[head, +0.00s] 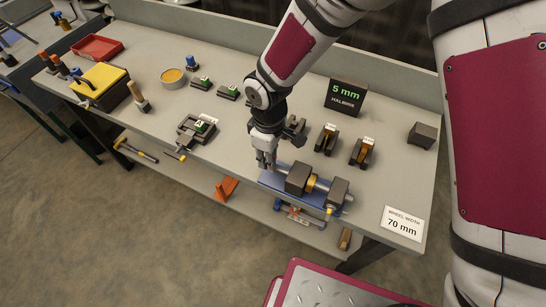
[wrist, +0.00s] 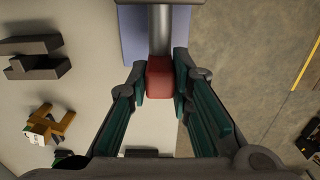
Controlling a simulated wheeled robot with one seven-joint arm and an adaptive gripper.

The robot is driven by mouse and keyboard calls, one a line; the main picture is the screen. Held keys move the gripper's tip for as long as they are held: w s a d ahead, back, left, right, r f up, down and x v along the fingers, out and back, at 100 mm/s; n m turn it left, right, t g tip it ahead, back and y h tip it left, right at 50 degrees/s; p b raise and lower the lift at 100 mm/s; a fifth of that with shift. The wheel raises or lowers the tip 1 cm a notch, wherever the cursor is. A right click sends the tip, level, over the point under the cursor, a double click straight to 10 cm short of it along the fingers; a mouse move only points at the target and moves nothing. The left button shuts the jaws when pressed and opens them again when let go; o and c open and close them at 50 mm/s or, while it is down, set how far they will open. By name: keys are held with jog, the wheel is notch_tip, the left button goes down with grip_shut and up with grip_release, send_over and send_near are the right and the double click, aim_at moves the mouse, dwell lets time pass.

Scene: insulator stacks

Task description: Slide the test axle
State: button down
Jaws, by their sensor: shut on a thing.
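The test axle is a grey rod (head: 284,168) that runs through two dark blocks (head: 299,178) (head: 337,192) on a blue base (head: 268,181) at the front edge of the bench. A yellow ring (head: 311,183) sits on it between the blocks. In the wrist view the grey rod (wrist: 160,35) ends in a red block (wrist: 160,78), with the blue base (wrist: 130,38) beneath. My gripper (head: 266,163) is at the left end of the axle. In the wrist view its fingers (wrist: 160,86) are shut on the red block from both sides. The head view hides the red block.
A sign (head: 402,223) reading "wheel width 70 mm" lies right of the base. A dark "5 mm" display (head: 345,97) stands behind. Two dark holders with orange parts (head: 326,138) (head: 362,151) and a dark block (head: 422,135) stand nearby. A lower shelf (head: 190,165) holds tools.

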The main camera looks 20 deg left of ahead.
jog(key=shift+a, duration=0.4)
jog(key=c, duration=1.4)
grip_release()
jog(key=shift+a, duration=0.1)
jog(key=shift+c, duration=0.2)
jog(key=shift+r, duration=0.1)
notch_tip(320, 180, up, 12)
